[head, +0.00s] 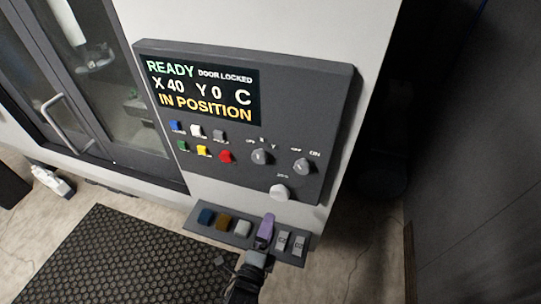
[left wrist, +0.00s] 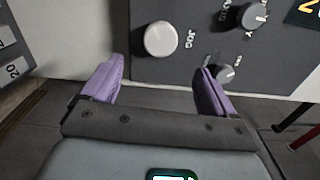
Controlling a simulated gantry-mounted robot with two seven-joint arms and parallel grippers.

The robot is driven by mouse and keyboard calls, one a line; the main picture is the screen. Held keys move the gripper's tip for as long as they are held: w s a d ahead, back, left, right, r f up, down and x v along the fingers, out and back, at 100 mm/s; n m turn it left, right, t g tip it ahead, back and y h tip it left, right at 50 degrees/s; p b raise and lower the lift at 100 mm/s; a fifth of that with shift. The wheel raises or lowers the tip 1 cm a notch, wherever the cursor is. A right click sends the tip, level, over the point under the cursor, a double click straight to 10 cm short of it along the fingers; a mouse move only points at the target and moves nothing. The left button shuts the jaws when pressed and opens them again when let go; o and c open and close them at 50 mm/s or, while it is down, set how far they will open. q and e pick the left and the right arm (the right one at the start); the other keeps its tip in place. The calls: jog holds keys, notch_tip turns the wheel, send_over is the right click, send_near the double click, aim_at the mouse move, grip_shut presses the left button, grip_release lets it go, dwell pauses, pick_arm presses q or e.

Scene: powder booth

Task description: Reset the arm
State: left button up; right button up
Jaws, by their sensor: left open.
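My left gripper (head: 265,228) is in front of the small shelf below the control panel (head: 340,90). In the head view its purple fingers overlap the shelf items. In the left wrist view my left gripper (left wrist: 158,88) has its two purple fingers apart, with nothing between them. The white jog knob (left wrist: 160,38) is beyond the gap between the fingers; it also shows in the head view (head: 280,192). The display reads READY, DOOR LOCKED, X 40, Y 0, C and IN POSITION. My right gripper is in neither view.
A glazed door with a handle (head: 70,130) is at left. A dark mat (head: 110,255) covers the floor. A white object (head: 52,182) lies at far left.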

pick_arm(q)
jog(key=s+a+f+n+g+y+p, duration=0.1)
jog(key=s+a+f+n+g+y, duration=0.1)
jog(key=s+a+f+n+g, duration=0.3)
jog(key=s+a+f+n+g+y, duration=0.1)
jog(key=s+a+f+n, duration=0.15)
jog(key=s+a, duration=0.4)
jog(key=s+a+r+n+g+y, duration=0.1)
jog(key=s+a+n+g, duration=0.6)
jog(key=s+n, duration=0.4)
jog(key=shift+s+a+n+g, duration=0.3)
jog(key=shift+s+n+g, duration=0.1)
jog(key=shift+n, duration=0.15)
dwell(2.1)
